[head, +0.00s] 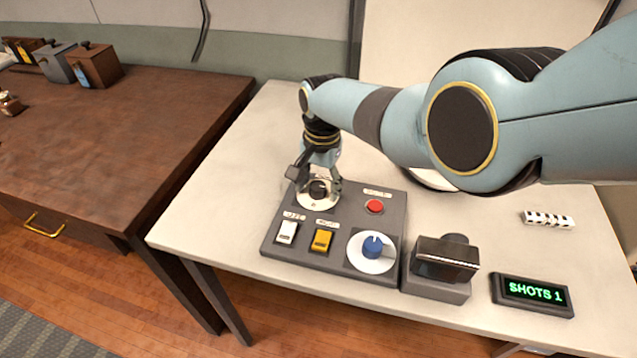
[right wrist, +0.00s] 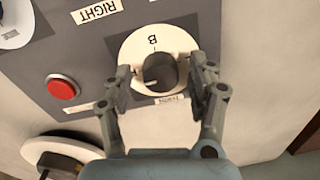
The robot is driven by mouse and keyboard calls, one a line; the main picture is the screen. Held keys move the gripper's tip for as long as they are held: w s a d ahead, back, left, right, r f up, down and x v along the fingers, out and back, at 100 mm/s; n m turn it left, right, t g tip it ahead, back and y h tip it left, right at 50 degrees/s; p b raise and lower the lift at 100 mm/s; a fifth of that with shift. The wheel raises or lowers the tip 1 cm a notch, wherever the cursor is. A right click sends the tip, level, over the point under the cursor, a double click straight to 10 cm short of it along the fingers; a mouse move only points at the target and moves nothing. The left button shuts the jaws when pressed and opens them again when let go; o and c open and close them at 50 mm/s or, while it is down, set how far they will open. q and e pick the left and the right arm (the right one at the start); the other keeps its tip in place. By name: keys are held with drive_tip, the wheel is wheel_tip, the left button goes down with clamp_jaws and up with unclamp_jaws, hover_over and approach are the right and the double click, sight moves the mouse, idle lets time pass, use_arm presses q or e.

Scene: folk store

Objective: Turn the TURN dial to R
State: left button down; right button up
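The grey control panel (head: 335,262) lies on the white table. A dial with a white disc and dark knob (head: 318,187) sits at its back left, under my right gripper (head: 316,180). In the right wrist view the dark knob (right wrist: 161,73) stands between the fingertips of my right gripper (right wrist: 160,82), which is open with a gap on each side. A letter B shows upside down on the disc (right wrist: 135,46). A small label (right wrist: 170,99) beside the disc is too small to read surely. I cannot tell where the knob points; any other letters are hidden. My left gripper is out of view.
The panel also holds a red button (head: 375,207), a white switch (head: 287,232), a yellow switch (head: 322,240) and a blue knob (head: 373,247) on a white disc. A dark device (head: 446,262) and a display reading SHOTS 1 (head: 532,294) stand to the right.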

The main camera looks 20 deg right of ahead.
sight(321, 187)
drive_tip(key=shift+w+r, duration=0.1)
drive_tip(key=shift+r, duration=0.4)
wheel_tip(321, 187, up, 11)
drive_tip(key=shift+s+d, duration=0.2)
drive_tip(key=shift+s, duration=0.1)
idle(0.4)
